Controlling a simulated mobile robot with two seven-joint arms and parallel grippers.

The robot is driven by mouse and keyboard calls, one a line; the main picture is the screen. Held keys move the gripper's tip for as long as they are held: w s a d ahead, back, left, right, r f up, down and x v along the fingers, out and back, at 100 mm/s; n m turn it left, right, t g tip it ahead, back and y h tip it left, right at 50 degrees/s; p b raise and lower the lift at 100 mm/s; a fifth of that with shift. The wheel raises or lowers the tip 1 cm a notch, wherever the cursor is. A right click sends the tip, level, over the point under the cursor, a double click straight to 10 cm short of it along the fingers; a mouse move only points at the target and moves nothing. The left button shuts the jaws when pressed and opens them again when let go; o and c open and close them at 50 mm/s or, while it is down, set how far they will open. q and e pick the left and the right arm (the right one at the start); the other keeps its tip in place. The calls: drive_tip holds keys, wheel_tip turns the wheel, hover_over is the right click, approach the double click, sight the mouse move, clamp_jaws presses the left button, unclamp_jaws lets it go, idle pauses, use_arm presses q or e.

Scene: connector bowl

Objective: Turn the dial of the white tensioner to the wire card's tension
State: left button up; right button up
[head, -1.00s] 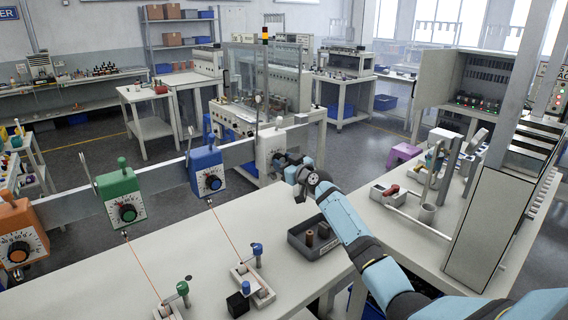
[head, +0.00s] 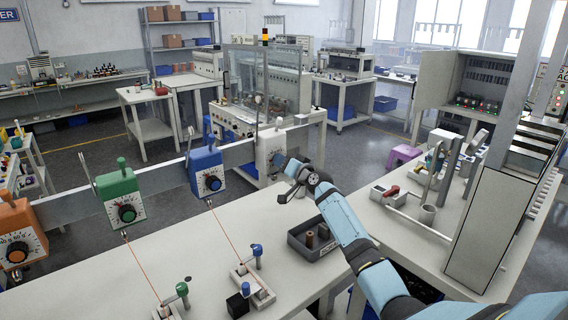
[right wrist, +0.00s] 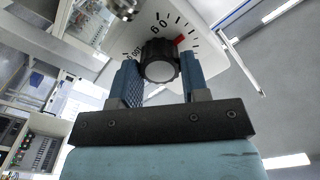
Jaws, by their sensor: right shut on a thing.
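The white tensioner (head: 268,146) hangs at the right end of the grey rail, its dial side partly hidden by my right gripper in the head view. In the right wrist view its black dial (right wrist: 160,66) sits between the two blue fingers of my right gripper (right wrist: 160,84), which is shut on it. Part of the printed white scale (right wrist: 166,22) shows beyond the dial, with a red mark (right wrist: 180,40) at the dial's edge. The exact reading is unclear. I cannot make out the wire card. My left gripper is out of view.
The blue (head: 206,172), green (head: 122,200) and orange (head: 17,232) tensioners hang further left on the rail. A dark grey tray (head: 318,240) with brown spools stands on the table below my right arm. The table between the rail and the tray is largely clear.

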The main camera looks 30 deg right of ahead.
drive_tip(key=shift+m+p, duration=1.9)
drive_tip(key=shift+m, duration=3.8)
drive_tip(key=o, duration=0.9)
